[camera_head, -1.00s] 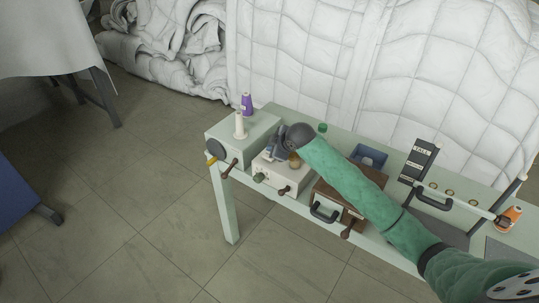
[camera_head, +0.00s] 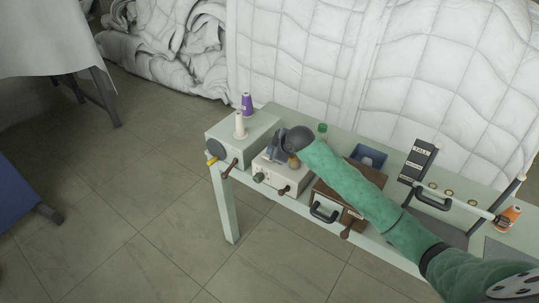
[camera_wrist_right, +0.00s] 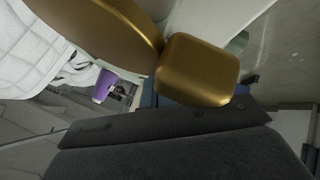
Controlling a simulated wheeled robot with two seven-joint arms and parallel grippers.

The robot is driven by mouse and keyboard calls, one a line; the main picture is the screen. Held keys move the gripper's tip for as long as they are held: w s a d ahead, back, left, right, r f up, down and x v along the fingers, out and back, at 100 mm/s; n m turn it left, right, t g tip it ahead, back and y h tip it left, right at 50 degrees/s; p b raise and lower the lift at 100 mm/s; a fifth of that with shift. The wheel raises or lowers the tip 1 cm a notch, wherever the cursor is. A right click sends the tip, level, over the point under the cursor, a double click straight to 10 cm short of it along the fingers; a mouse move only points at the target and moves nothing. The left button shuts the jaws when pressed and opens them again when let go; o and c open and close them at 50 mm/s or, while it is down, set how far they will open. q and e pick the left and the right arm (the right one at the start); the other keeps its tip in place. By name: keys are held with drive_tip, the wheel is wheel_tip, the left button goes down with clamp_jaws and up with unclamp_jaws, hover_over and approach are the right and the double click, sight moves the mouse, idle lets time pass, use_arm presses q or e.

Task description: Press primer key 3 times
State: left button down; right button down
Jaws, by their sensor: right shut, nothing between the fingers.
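A cream box (camera_head: 279,178) with a green knob and a dark-tipped lever on its front stands on the pale green bench. A small brass part (camera_head: 293,161) shows on its top, beside my right gripper (camera_head: 270,154). In the right wrist view, a brass block (camera_wrist_right: 198,70) and a larger rounded brass piece (camera_wrist_right: 100,28) fill the top, very close to the gripper. I cannot tell which part is the primer key, or whether the gripper touches it. My right gripper is shut and empty, over the box; its fingertips are partly hidden. My left gripper is not in view.
A green machine (camera_head: 242,140) with white and purple spools (camera_head: 246,102) stands left of the box. A brown box (camera_head: 345,201), a blue tray (camera_head: 368,157), a green bottle (camera_head: 322,131) and a labelled dark panel (camera_head: 417,161) are to the right. White quilting hangs behind.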

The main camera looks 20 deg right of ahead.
drive_tip(key=shift+f, duration=0.7)
idle(0.6)
drive_tip(key=shift+d+r+p, duration=0.2)
drive_tip(key=shift+r+p, duration=0.85)
drive_tip(key=shift+r, duration=0.05)
drive_tip(key=shift+a, duration=0.1)
wheel_tip(320, 180, up, 6)
drive_tip(key=p, duration=0.5)
drive_tip(key=shift+p, duration=0.35)
idle(1.9)
